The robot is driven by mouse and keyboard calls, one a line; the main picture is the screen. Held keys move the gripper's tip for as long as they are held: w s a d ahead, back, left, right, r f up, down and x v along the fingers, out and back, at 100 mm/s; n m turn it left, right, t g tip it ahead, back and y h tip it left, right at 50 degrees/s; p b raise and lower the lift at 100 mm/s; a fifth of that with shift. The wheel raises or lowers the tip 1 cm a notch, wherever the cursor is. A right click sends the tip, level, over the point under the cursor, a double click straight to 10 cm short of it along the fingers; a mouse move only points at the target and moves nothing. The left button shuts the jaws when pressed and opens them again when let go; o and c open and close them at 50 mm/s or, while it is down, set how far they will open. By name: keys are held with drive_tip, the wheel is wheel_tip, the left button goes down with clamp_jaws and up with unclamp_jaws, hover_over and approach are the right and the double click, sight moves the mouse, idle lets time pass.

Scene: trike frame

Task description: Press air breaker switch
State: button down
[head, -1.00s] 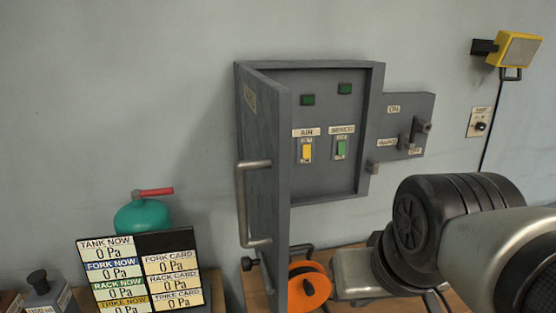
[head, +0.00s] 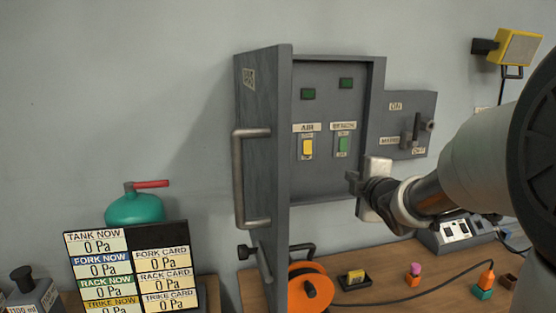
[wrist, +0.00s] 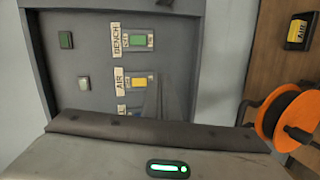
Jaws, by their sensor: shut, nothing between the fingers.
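The air breaker switch (head: 307,148) is a yellow rocker under an AIR label inside the open grey panel box (head: 335,185). It also shows in the wrist view (wrist: 144,82). The green bench switch (head: 343,146) sits to its right in the head view. My gripper (head: 354,181) is shut and empty, right of and below the air switch in the head view, near the box's right edge.
The box door (head: 262,170) stands open on the left with a bar handle (head: 240,180). Two small lamps (head: 308,94) sit above the switches. A lever panel (head: 405,130) adjoins the right side. Below, an orange reel (head: 300,285) and small blocks stand on the wooden bench (head: 400,295).

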sight(308, 153)
drive_tip(key=a+n+y, duration=0.1)
drive_tip(key=w+a+r+n, duration=0.1)
drive_tip(key=a, duration=0.1)
drive_tip(key=a+r+n+y, duration=0.1)
drive_tip(key=a, duration=0.1)
drive_tip(key=shift+w+r+t+y, duration=0.1)
drive_tip(key=shift+w+t+y, duration=0.2)
drive_tip(key=shift+w+t, duration=0.1)
drive_tip(key=p+x, duration=0.1)
drive_tip(key=x, duration=1.3)
drive_tip(key=shift+w+f+b, duration=0.1)
drive_tip(key=shift+f+b, duration=0.3)
drive_tip(key=shift+b, duration=0.55)
drive_tip(key=shift+r, duration=0.35)
